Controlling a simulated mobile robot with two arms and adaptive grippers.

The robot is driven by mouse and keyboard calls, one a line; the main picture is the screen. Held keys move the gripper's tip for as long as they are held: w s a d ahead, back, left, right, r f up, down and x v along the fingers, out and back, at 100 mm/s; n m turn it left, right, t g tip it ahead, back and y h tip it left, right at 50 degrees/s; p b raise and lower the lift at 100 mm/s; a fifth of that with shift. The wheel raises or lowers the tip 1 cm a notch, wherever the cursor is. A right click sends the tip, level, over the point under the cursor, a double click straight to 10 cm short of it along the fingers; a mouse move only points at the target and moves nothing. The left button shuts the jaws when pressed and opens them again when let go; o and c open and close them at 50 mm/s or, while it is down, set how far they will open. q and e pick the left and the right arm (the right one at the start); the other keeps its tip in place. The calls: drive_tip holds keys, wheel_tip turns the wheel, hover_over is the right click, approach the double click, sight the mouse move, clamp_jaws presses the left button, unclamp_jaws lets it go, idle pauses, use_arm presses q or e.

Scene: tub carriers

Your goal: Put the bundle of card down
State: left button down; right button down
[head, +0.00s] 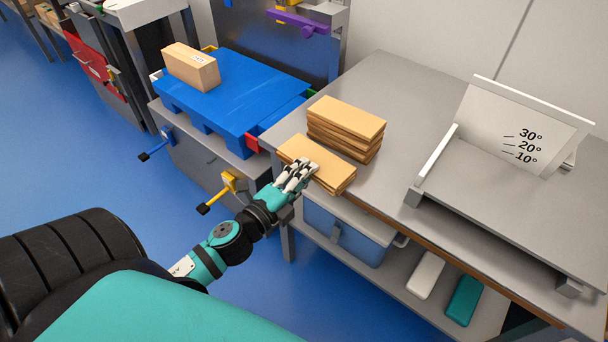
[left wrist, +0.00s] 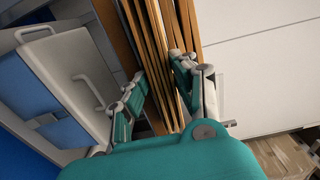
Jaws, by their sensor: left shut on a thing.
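The bundle of card (head: 325,170) is a flat stack of tan sheets at the near left corner of the grey table (head: 405,105). My left gripper (head: 296,177) is shut on its near edge. In the left wrist view the fingers (left wrist: 160,90) lie on either side of the layered sheets of the bundle (left wrist: 158,35). I cannot tell whether its underside touches the table top. A second, taller stack of card (head: 346,125) stands just behind it on the table. My right gripper is not in view.
A sloped stand with angle marks (head: 520,130) takes up the table's right side. Bare table top lies between it and the stacks. A blue pallet (head: 235,95) bearing a cardboard box (head: 190,68) is at the left. A blue tub (head: 345,228) sits under the table.

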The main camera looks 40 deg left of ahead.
use_arm(q)
drive_tip(key=shift+f, duration=0.1)
drive_tip(key=c, duration=1.5)
unclamp_jaws()
drive_tip(key=o, duration=0.5)
drive_tip(key=shift+c, duration=0.2)
